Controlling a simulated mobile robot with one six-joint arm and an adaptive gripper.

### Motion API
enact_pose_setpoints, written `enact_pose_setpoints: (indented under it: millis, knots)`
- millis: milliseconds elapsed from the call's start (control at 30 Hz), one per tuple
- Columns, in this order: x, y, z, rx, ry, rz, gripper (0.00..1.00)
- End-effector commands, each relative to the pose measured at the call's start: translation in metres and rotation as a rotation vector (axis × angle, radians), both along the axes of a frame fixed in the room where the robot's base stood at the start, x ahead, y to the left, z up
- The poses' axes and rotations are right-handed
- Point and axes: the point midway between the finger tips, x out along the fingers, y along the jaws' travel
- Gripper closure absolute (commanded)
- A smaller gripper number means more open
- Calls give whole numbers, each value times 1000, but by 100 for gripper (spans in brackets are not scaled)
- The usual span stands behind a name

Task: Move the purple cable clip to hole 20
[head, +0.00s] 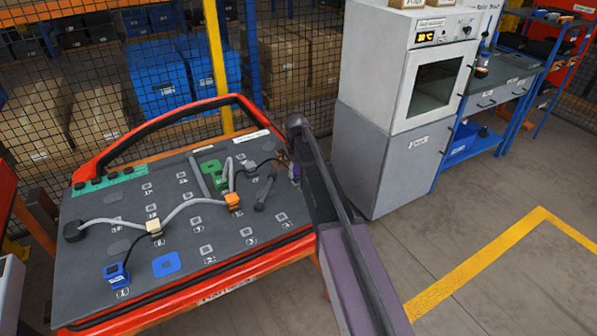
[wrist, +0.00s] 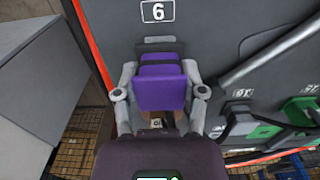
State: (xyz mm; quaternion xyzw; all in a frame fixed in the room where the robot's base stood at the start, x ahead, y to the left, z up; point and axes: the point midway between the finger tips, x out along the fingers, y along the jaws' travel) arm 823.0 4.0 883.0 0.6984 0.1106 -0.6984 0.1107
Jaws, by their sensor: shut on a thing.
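The purple cable clip (wrist: 160,88) is between the two fingers of my gripper (wrist: 160,72) in the wrist view, and the fingers are shut on it. A dark block shows at its far end, just below the label 6 on the grey door panel (wrist: 205,25). Whether the clip touches the panel or sits in a hole is unclear. In the head view a small purple patch of the clip (head: 294,171) shows at the panel's right end, mostly hidden by my arm. Many numbers are too small to read, and I cannot pick out hole 20.
An orange clip (head: 233,201), a beige clip (head: 155,228) and a blue clip (head: 116,273) stand on the panel, with grey cable along it. A green clip (head: 222,180) stands near the right. A grey cabinet (head: 385,155) with an oven is right of the door.

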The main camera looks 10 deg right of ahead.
Motion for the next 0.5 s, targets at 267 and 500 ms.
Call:
enact_pose_setpoints:
  millis: [267, 500]
  knots:
    - [0, 0, 17, 0, 0, 0, 100]
    - [0, 0, 28, 0, 0, 0, 100]
